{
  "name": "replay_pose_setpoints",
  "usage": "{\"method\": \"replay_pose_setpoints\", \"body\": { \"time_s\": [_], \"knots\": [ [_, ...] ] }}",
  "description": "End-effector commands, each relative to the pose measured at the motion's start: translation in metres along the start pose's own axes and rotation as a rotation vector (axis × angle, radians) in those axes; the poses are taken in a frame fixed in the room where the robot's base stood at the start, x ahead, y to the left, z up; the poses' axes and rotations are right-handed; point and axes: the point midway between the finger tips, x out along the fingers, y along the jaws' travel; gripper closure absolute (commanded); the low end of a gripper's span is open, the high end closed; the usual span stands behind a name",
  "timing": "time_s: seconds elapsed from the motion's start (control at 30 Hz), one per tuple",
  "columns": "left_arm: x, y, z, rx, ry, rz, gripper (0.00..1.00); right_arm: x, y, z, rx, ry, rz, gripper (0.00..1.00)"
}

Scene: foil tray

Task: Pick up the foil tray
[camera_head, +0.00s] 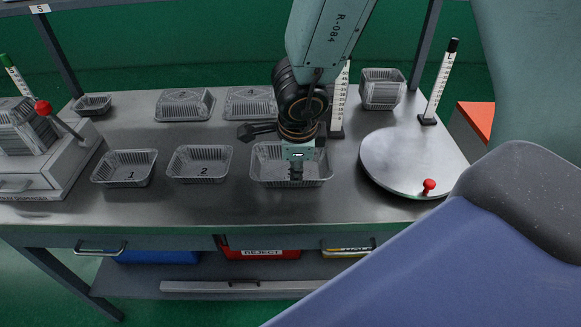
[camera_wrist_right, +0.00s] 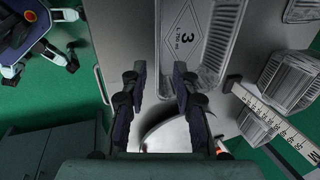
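The foil tray marked 3 (camera_wrist_right: 206,40) is an open silver tray on the steel table; in the head view it (camera_head: 318,176) lies right of centre, partly covered by my right gripper (camera_head: 297,174). In the right wrist view the gripper's two dark fingers (camera_wrist_right: 159,75) are spread with nothing held between them. One tray edge shows in the gap between the fingers, and the right finger overlaps the tray's inside. I cannot tell whether the fingers touch it. My left gripper is not in view.
Trays 1 (camera_head: 125,181) and 2 (camera_head: 200,178) stand to the left. Upturned trays (camera_head: 185,104) and a tray stack (camera_head: 382,88) are behind. A round metal plate (camera_head: 405,160), a ruler post (camera_head: 442,80) and another ruler (camera_head: 340,95) stand right of the tray.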

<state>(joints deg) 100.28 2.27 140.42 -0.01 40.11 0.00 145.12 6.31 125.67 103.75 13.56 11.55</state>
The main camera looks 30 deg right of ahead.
Motion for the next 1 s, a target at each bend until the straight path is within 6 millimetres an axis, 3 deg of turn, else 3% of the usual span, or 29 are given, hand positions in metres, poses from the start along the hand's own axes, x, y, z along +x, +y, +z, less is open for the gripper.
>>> {"method": "replay_pose_setpoints", "body": {
  "time_s": [0.1,0.37,0.7,1.0],
  "knots": [
    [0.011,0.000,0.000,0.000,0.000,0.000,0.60,0.014,0.002,0.000,-0.001,0.000,0.000,0.71],
    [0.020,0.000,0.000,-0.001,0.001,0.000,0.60,0.027,0.001,0.000,-0.003,-0.001,0.000,0.71],
    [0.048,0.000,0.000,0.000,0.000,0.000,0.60,0.067,-0.001,-0.001,-0.005,0.001,0.001,0.71],
    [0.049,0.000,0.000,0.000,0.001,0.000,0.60,0.069,-0.003,0.000,-0.006,0.000,-0.001,0.71]
  ]
}}
